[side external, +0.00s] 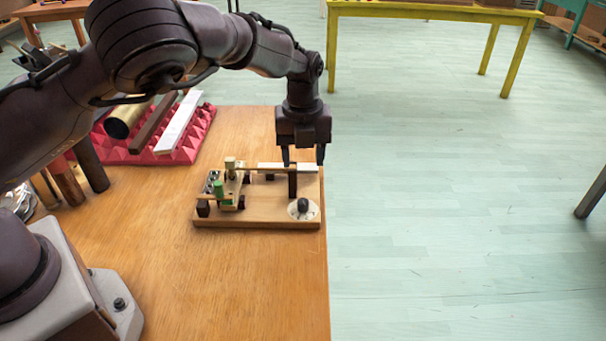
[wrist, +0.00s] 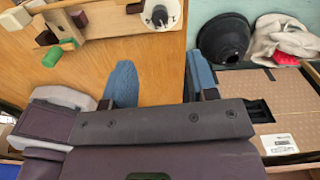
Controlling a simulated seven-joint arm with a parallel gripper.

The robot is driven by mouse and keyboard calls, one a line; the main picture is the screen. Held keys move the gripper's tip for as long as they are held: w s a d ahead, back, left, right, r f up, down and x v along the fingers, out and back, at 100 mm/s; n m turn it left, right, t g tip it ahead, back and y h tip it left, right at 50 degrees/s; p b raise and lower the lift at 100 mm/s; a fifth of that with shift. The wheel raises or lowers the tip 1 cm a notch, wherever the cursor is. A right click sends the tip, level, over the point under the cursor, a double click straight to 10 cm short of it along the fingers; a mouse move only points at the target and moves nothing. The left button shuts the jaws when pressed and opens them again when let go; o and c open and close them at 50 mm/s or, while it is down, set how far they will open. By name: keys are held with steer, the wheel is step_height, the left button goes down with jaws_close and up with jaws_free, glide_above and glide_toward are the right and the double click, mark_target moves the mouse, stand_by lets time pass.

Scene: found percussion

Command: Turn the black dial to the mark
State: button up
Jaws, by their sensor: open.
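The black dial (side external: 303,204) is a dark knob on a round white plate at the front right corner of a wooden board (side external: 255,219). In the wrist view the dial (wrist: 160,17) shows near the top edge, on its white disc. The marks on the disc are too small to read. My gripper (side external: 303,156) points down above the board's back right part, behind the dial in the side view and apart from it. In the wrist view its two blue fingers (wrist: 161,85) are spread with nothing between them.
The board also carries a dark upright post (side external: 292,182), a white bar (side external: 272,166) and a green knob (side external: 219,187). The table's right edge lies close beside the board. A red foam pad (side external: 200,140) with bars is at the back left. A cardboard box (wrist: 290,105) and black cone (wrist: 225,37) lie beyond the edge.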

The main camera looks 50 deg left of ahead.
steer(key=shift+r, duration=0.65)
